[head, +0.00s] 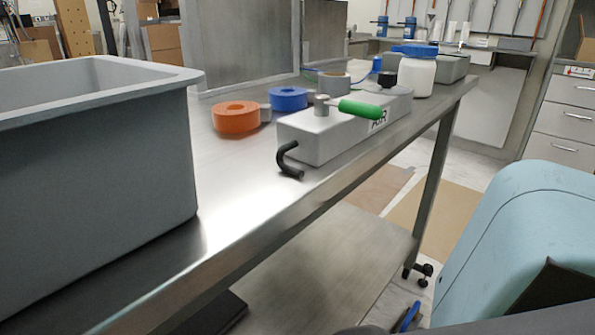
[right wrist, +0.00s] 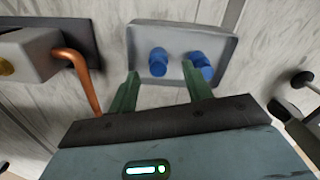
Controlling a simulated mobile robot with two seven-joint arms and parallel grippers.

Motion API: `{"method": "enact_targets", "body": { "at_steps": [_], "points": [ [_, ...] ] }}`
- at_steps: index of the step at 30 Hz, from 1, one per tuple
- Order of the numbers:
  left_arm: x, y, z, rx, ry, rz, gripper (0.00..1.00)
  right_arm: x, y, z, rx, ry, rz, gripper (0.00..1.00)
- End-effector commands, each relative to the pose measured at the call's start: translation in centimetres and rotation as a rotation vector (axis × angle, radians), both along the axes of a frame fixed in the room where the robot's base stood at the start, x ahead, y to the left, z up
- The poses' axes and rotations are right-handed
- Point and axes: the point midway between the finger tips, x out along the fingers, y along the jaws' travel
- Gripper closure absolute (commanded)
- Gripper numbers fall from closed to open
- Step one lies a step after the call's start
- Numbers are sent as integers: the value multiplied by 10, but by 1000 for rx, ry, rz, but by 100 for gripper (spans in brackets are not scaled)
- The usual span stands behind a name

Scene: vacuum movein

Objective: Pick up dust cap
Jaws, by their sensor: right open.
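Two small blue cylindrical pieces, possibly dust caps, show in the right wrist view: a left one (right wrist: 158,62) and a right one (right wrist: 200,67). They are in a shallow grey tray (right wrist: 172,34). My right gripper (right wrist: 160,68) is open, with its two green fingers apart and pointing toward the tray. The left blue piece shows between the fingertips, and the right one shows just beyond the right fingertip. I cannot tell the remaining distance. I see no grip on anything. My left gripper is not in view.
In the right wrist view, a grey block with a copper pipe (right wrist: 82,75) is left of the fingers. In the head view, a steel table (head: 235,185) holds a grey bin (head: 95,165), orange tape (head: 236,117), an AIR box (head: 325,140) and a white bottle (head: 416,76).

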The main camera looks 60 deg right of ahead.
Motion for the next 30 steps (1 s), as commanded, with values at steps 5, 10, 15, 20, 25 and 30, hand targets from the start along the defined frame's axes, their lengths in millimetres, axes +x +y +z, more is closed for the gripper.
{"method": "enact_targets", "body": {
  "at_steps": [5,10,15,20,25,30],
  "points": [
    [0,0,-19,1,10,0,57,-1,-2,-26,-1,3,0,50],
    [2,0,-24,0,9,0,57,-1,-1,-33,-1,1,-1,50],
    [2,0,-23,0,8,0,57,-1,-1,-32,0,0,-1,50],
    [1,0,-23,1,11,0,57,-1,-1,-32,0,0,-1,63],
    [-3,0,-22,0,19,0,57,-1,-1,-32,0,0,-1,86],
    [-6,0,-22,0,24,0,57,-1,-1,-32,0,0,-1,99]
  ]
}}
